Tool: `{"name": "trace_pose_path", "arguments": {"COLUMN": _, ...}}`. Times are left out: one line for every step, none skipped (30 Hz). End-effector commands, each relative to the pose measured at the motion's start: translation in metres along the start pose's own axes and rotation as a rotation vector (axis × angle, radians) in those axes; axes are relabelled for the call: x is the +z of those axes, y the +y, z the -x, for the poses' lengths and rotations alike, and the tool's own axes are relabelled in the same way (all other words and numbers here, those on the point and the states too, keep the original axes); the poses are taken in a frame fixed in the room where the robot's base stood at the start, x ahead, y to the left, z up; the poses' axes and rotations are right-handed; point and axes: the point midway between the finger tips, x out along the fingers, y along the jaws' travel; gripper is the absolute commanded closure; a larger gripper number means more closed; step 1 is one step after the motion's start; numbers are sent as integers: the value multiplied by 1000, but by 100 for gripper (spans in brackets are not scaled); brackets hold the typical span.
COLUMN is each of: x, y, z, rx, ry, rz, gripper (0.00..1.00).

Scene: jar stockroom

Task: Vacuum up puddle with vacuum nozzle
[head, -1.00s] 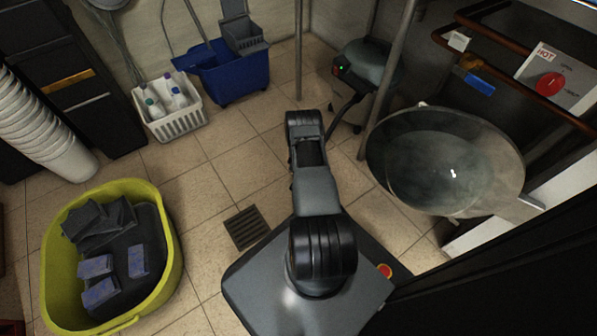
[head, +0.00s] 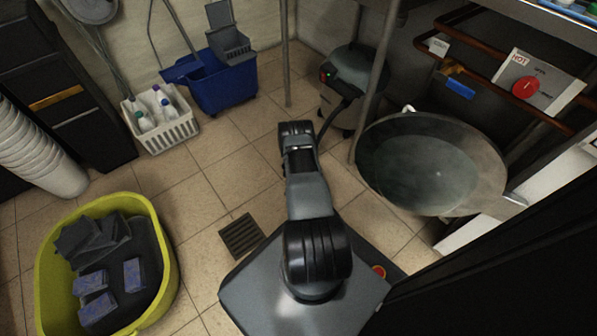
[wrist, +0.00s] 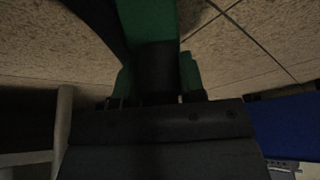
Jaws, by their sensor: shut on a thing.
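In the wrist view, my gripper (wrist: 158,78) is shut on a green and dark piece, which appears to be the vacuum nozzle (wrist: 148,20). The light is dim and the nozzle's far end runs out of the picture at the top. In the head view, my arm hides my gripper. The grey vacuum (head: 352,72) stands on the floor near a metal post, with a small green light. Its black hose (head: 333,120) runs down toward my arm. I cannot make out a puddle on the visible floor in either view.
A large metal pan (head: 478,150) stands to the right of my arm. A blue mop bucket (head: 228,88) and white bottle basket (head: 172,135) stand at the back. A yellow tub (head: 168,222) is at left. A floor drain (head: 242,236) lies in clear tiled floor.

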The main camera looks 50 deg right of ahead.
Motion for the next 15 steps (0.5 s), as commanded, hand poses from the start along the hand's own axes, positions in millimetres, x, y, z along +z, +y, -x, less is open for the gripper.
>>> {"name": "trace_pose_path", "arguments": {"x": 2, "y": -2, "z": 2, "rx": 0, "ry": -1, "rz": 2, "gripper": 82}}
{"name": "trace_pose_path", "arguments": {"x": 3, "y": -4, "z": 2, "rx": 0, "ry": -1, "rz": 2, "gripper": 82}}
{"name": "trace_pose_path", "arguments": {"x": 5, "y": -5, "z": 2, "rx": 0, "ry": -1, "rz": 0, "gripper": 82}}
{"name": "trace_pose_path", "arguments": {"x": 6, "y": -6, "z": 2, "rx": 0, "ry": -1, "rz": 0, "gripper": 82}}
{"name": "trace_pose_path", "arguments": {"x": 6, "y": -6, "z": 2, "rx": 0, "ry": -1, "rz": 1, "gripper": 82}}
{"name": "trace_pose_path", "arguments": {"x": 7, "y": -7, "z": 2, "rx": -1, "ry": -1, "rz": 1, "gripper": 82}}
{"name": "trace_pose_path", "arguments": {"x": 8, "y": -8, "z": 2, "rx": -1, "ry": -1, "rz": 1, "gripper": 82}}
{"name": "trace_pose_path", "arguments": {"x": 8, "y": -8, "z": 2, "rx": -1, "ry": -1, "rz": 1, "gripper": 82}}
{"name": "trace_pose_path", "arguments": {"x": 10, "y": -10, "z": 3, "rx": -1, "ry": -1, "rz": 1, "gripper": 82}}
{"name": "trace_pose_path", "arguments": {"x": 11, "y": -11, "z": 3, "rx": -1, "ry": -1, "rz": 2, "gripper": 82}}
{"name": "trace_pose_path", "arguments": {"x": 12, "y": -13, "z": 4, "rx": -1, "ry": -1, "rz": 2, "gripper": 82}}
{"name": "trace_pose_path", "arguments": {"x": 14, "y": -15, "z": 5, "rx": 0, "ry": -1, "rz": 3, "gripper": 82}}
{"name": "trace_pose_path", "arguments": {"x": 16, "y": -17, "z": 6, "rx": 0, "ry": -2, "rz": 1, "gripper": 82}}
{"name": "trace_pose_path", "arguments": {"x": 18, "y": -18, "z": 7, "rx": 0, "ry": -2, "rz": 2, "gripper": 82}}
{"name": "trace_pose_path", "arguments": {"x": 21, "y": -21, "z": 8, "rx": -1, "ry": -3, "rz": 3, "gripper": 82}}
